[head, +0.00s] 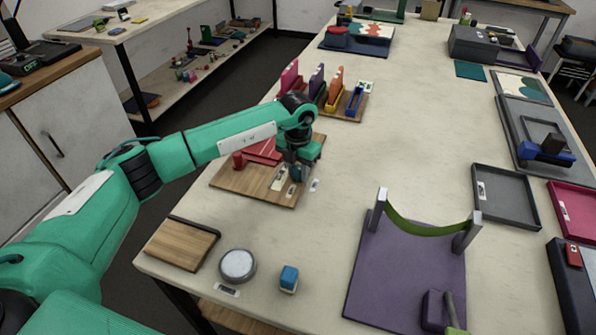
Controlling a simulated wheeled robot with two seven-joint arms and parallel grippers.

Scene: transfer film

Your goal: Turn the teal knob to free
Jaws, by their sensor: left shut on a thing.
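My left gripper (298,162) reaches in from the left and points down over the wooden board (237,182). It is shut on the teal knob (297,174) at the board's right side. The knob is small and mostly hidden by the fingers, so its pointing direction cannot be told. Small pale label cards (279,180) lie beside the knob, and one more (314,185) lies just off the board. A red piece (262,152) and a small red cylinder (238,160) are on the same board, partly behind my arm. My right gripper is not in view.
A purple stand (400,262) with a green band between two posts is at front right. A blue block (289,279), a round grey disc (238,265) and a wooden block (178,243) are near the front edge. A grey tray (505,197) is at right. The table's middle is clear.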

